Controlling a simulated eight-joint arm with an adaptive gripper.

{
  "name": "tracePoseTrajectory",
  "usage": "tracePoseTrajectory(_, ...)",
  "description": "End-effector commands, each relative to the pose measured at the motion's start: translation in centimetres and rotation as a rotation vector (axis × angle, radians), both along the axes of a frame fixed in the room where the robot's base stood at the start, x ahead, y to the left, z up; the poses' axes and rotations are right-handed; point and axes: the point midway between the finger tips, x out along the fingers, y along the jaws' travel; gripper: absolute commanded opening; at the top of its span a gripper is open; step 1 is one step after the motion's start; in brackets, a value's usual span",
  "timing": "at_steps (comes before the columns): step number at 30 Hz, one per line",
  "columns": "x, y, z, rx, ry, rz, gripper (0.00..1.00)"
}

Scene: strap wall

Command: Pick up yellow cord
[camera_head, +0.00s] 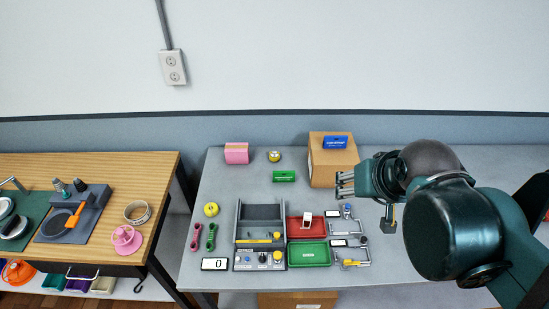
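A small round yellow item (211,209), which looks like the coiled yellow cord, lies on the grey table (222,178) at its left side. It is just above a pink bundle and a green bundle. My gripper (342,185) is at the right of the table, in front of the cardboard box and pointing left, far to the right of the yellow item. Its fingers are small and seen from an angle, so I cannot tell whether they are open or shut. I see nothing held between them.
Pink (197,236) and green (211,237) bundles lie near the yellow item. A grey device (244,216), red tray (292,227), green tray (290,256) and metal tools fill the front middle. A cardboard box (320,168) stands behind. Bare tabletop surrounds the yellow item's left and back.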

Motion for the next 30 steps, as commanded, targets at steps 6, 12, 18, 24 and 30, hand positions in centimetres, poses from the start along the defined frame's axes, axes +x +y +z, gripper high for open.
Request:
tracePoseTrajectory(6, 3.0, 0.6, 1.3, 0.053, 0.034, -0.070, 0.50)
tracePoseTrajectory(12, 5.9, 1.2, 2.2, 0.103, 0.068, -0.141, 0.50)
tracePoseTrajectory(18, 9.0, 1.9, 2.7, 0.149, 0.101, -0.214, 0.50)
tracePoseTrajectory(24, 12.2, 2.6, 3.0, 0.192, 0.135, -0.290, 0.50)
tracePoseTrajectory(30, 15.4, 3.4, 2.9, 0.233, 0.168, -0.366, 0.50)
